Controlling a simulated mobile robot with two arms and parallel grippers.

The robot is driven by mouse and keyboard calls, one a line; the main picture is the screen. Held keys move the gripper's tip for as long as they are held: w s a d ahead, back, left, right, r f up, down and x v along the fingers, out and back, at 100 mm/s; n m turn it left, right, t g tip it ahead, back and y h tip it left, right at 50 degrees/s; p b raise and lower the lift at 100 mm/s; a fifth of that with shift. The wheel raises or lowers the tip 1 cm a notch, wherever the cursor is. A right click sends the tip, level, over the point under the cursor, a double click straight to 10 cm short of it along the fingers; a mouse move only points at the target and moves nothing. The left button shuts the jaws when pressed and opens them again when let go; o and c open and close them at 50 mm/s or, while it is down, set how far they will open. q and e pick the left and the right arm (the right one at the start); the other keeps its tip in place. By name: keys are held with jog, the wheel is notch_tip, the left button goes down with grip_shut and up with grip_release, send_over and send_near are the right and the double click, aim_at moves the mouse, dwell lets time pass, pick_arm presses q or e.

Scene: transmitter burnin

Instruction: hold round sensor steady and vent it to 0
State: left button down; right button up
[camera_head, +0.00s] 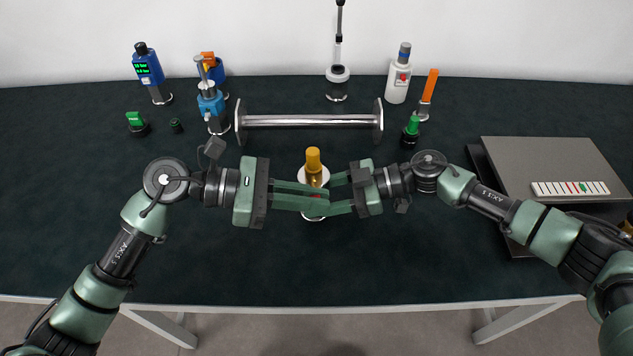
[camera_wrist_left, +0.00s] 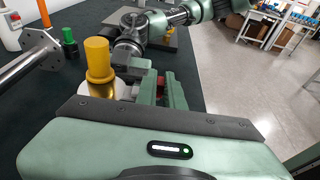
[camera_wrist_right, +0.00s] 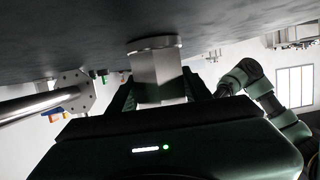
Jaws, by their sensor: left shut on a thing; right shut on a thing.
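The round sensor stands upright at the middle of the table, with a yellow-orange cap (camera_head: 313,158) and a pale round body (camera_head: 313,217). Its cap also shows in the left wrist view (camera_wrist_left: 98,58). My left gripper (camera_head: 316,197) reaches in from the left and is shut at the sensor. My right gripper (camera_head: 338,194) meets it from the right, and the pale body (camera_wrist_right: 158,75) shows between its fingers in the right wrist view. A small red part shows between the fingers. The exact contacts and any reading are hidden.
A metal bar with end flanges (camera_head: 310,121) lies just behind the sensor. Blue instruments (camera_head: 148,70) stand at the back left. A white bottle-like device (camera_head: 398,80) and a green-topped part (camera_head: 411,130) stand at the back right. A grey box (camera_head: 540,155) is at right. The front table is clear.

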pick_arm(q)
jog(key=shift+s+f, duration=0.1)
jog(key=shift+s, duration=0.2)
jog(key=c, duration=1.6)
grip_release()
jog(key=shift+c, duration=0.2)
jog(key=shift+a, duration=0.1)
jog(key=shift+v, duration=2.45)
